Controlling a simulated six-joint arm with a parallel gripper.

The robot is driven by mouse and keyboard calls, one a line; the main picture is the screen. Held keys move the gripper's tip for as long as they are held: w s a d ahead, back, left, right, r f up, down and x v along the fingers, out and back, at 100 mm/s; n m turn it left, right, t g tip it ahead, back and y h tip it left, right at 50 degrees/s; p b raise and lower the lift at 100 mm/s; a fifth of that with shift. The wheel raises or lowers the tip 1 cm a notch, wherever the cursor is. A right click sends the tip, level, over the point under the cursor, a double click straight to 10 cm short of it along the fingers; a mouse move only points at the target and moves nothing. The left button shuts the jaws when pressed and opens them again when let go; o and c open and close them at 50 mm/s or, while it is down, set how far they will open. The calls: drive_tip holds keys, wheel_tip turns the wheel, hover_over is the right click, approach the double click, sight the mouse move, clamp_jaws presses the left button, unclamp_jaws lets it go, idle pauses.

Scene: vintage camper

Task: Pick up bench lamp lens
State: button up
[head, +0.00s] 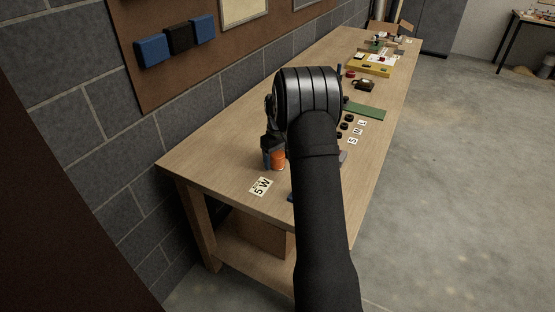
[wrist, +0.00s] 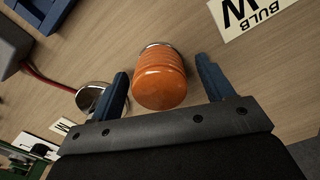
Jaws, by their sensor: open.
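The bench lamp lens, an orange ribbed cylinder, stands on the wooden workbench (head: 215,155). In the wrist view the orange lens (wrist: 160,78) lies between the two blue fingers of my gripper (wrist: 165,88), with a gap visible on the right side and a narrower one on the left. In the head view the lens (head: 278,160) shows beside the fingers of my gripper (head: 270,158), partly hidden by them. My gripper is open around the lens. A silvery rim shows at the lens's far end in the wrist view.
A round metal part (wrist: 95,97) lies just left of the left finger. A grey block with a red wire (wrist: 12,45) is further left. A printed "W BULB" card (wrist: 245,14) lies at upper right.

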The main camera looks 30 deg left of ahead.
drive_tip(key=c, duration=1.1)
drive_tip(key=shift+o, duration=0.2)
drive_tip(key=shift+r, duration=0.1)
